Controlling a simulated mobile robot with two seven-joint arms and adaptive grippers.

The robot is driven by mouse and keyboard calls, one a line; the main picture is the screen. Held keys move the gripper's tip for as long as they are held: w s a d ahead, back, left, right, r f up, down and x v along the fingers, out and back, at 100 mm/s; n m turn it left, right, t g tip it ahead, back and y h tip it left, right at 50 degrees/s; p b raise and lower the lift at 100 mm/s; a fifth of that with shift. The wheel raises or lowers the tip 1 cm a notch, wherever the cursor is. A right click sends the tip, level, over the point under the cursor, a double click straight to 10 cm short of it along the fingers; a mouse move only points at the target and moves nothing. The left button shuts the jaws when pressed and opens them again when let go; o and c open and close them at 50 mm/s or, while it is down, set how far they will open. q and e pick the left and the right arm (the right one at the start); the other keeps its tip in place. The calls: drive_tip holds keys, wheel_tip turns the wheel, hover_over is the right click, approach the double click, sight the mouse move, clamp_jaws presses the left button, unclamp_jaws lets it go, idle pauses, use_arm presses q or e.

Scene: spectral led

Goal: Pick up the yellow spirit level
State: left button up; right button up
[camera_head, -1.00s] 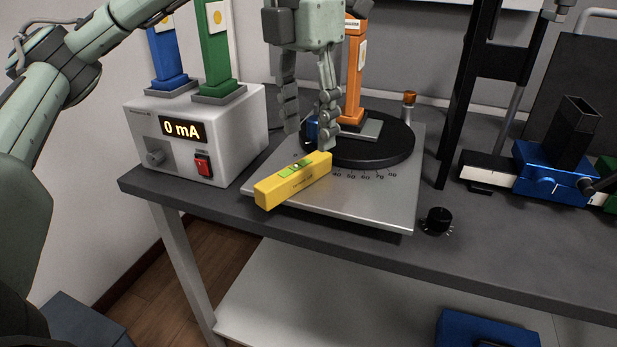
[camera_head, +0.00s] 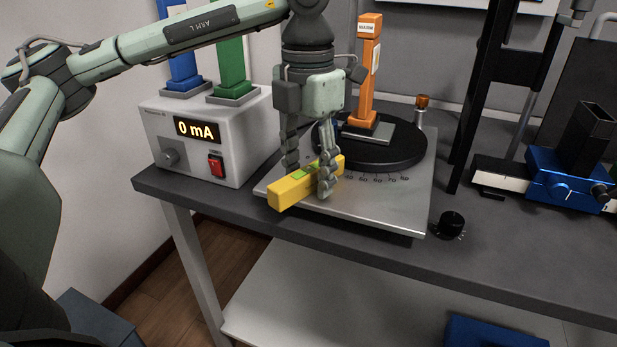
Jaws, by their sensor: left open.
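The yellow spirit level (camera_head: 287,191) lies on the front left part of the silver base plate (camera_head: 385,213), in front of the black round turntable. It has a green vial window on top. My left gripper (camera_head: 309,183) points down over the level, with one finger on its far left side and the other in front of its near right side. The fingers are open and straddle the level; I cannot tell whether they touch it. They hide part of its middle. My right gripper is not in view.
A white power box (camera_head: 220,128) reading "0 mA" stands left of the plate, with blue and green posts on top. An orange post (camera_head: 367,75) stands on the black turntable (camera_head: 400,152). A black knob (camera_head: 451,224) and a blue rail carriage (camera_head: 560,178) are to the right.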

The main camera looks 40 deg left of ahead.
use_arm(q)
clamp_jaws()
idle(0.3)
